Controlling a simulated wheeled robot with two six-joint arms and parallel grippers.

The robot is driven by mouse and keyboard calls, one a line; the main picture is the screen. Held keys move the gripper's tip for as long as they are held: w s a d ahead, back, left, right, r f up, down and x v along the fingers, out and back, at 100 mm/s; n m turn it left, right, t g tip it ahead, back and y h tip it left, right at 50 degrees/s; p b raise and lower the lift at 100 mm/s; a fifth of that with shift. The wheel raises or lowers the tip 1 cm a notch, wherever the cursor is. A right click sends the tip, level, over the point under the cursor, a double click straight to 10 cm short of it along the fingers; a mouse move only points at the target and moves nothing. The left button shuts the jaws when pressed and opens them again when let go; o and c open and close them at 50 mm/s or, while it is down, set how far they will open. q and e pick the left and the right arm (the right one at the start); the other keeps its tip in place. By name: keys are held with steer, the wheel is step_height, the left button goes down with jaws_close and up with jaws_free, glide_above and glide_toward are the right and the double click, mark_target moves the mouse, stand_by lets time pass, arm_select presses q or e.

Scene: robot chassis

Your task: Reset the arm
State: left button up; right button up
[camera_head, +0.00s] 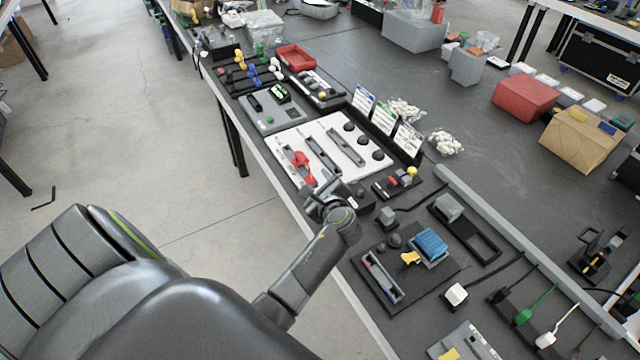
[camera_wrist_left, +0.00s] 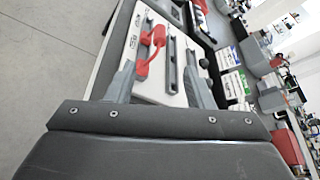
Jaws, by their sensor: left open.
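My left arm comes in from the lower left in the head view. Its gripper (camera_head: 325,200) is over the near edge of the long dark table, just in front of a white panel (camera_head: 318,134) with slots and black knobs. In the left wrist view the gripper (camera_wrist_left: 160,88) has its two fingers spread wide, with nothing between them but the panel beyond. A red handle (camera_head: 301,163) on the panel also shows in the left wrist view (camera_wrist_left: 150,50), ahead of the fingers. It appears apart from them. My right gripper is in neither view.
The dark table is crowded. A board with a blue block (camera_head: 431,244) lies right of the gripper, near a white-topped block (camera_head: 455,295). A red tray (camera_head: 295,57) and a grey panel (camera_head: 270,110) lie farther back. The floor (camera_head: 150,130) left of the table is open.

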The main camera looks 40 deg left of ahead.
arm_select(q)
steer(key=shift+a+f, duration=0.1)
steer(key=shift+a, duration=0.05)
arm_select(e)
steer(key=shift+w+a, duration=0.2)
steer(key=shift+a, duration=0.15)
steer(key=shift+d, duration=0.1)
